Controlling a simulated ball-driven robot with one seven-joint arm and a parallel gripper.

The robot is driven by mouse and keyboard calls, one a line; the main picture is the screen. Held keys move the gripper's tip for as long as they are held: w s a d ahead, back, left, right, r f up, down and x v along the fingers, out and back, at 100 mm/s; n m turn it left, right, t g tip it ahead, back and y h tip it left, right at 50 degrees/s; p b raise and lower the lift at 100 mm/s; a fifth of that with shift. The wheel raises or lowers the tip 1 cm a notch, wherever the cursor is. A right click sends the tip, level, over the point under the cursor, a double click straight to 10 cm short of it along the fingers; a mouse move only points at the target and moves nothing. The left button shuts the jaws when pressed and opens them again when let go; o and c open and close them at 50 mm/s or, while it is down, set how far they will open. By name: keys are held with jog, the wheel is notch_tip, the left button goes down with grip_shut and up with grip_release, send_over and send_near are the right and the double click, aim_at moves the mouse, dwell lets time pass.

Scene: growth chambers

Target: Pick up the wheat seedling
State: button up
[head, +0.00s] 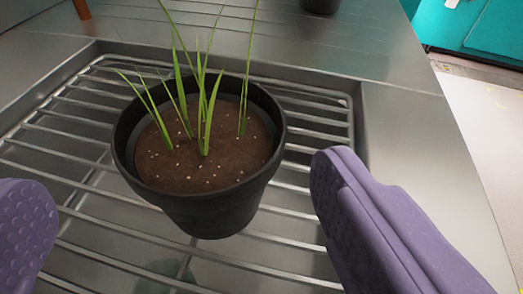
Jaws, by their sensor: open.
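The wheat seedling (206,108) has several thin green upright leaves, growing from brown speckled soil in a round black pot (222,212). The pot stands upright on a metal wire rack (75,127) in the middle of the head view. My gripper (172,208) is open and empty. Its two purple padded fingers are at the lower left and the right, with the pot a little beyond and between them. Neither finger appears to touch the pot. The tips of the tallest leaves are cut off by the top of the frame.
The rack is set in a recess of a steel counter (400,125), whose raised edge runs around it. Another dark pot (320,4) shows partly at the top. An orange-brown object (82,9) is at the top left. A teal cabinet (480,28) stands at the upper right, beyond pale floor.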

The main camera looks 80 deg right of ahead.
aim_at(198, 130)
jog(key=b+x, duration=0.1)
jog(key=x, duration=0.1)
jog(key=b+x, duration=0.1)
jog(key=x, duration=0.1)
jog(key=b+x, duration=0.1)
jog(key=x, duration=0.2)
jog(key=shift+s+f, duration=0.25)
jog(key=shift+f, duration=0.15)
jog(key=shift+w+d, duration=0.15)
jog(key=shift+d, duration=0.25)
jog(key=shift+r, duration=0.1)
jog(key=shift+c, duration=0.5)
jog(key=c, duration=0.9)
jog(key=shift+r, duration=0.1)
